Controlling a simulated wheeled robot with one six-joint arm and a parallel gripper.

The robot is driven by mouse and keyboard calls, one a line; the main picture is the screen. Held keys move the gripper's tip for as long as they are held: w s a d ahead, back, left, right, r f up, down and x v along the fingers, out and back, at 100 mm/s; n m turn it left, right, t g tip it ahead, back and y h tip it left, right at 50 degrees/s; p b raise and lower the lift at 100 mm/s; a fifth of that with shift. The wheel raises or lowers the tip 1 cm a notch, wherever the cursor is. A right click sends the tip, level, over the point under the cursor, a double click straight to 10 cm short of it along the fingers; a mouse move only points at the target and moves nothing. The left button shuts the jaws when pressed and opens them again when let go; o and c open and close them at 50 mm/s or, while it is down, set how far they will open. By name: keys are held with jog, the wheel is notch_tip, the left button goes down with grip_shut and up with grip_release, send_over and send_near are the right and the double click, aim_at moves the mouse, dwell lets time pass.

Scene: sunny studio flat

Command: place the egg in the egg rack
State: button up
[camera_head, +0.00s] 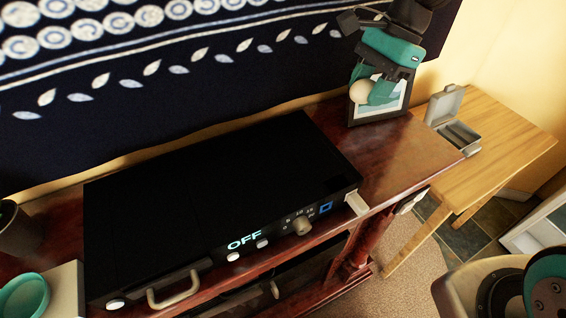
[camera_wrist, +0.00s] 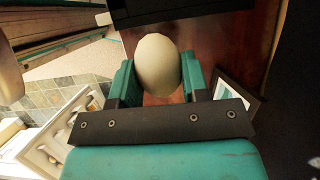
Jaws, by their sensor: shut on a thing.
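A pale, cream-coloured egg (camera_head: 361,92) is held in my gripper (camera_head: 371,88), above the right end of the dark red wooden cabinet and in front of a framed picture. In the wrist view the egg (camera_wrist: 158,66) sits between the two teal fingers, which are shut on its sides. A small grey box (camera_head: 460,136) with its lid raised stands on the light wooden table, to the right of and below my gripper. It may be the egg rack; I cannot tell for sure. No eggs can be made out in it.
A framed picture (camera_head: 399,108) stands on the cabinet top (camera_head: 400,150) close behind my gripper. A black device (camera_head: 215,190) reading OFF fills the cabinet's middle. The light wooden table (camera_head: 505,130) has free room around the grey box. A teal bowl (camera_head: 24,296) is at lower left.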

notch_tip(320, 180, down, 20)
jog(key=p, duration=0.4)
jog(key=shift+d, duration=0.15)
jog(key=shift+f, duration=0.15)
jog(key=o, duration=1)
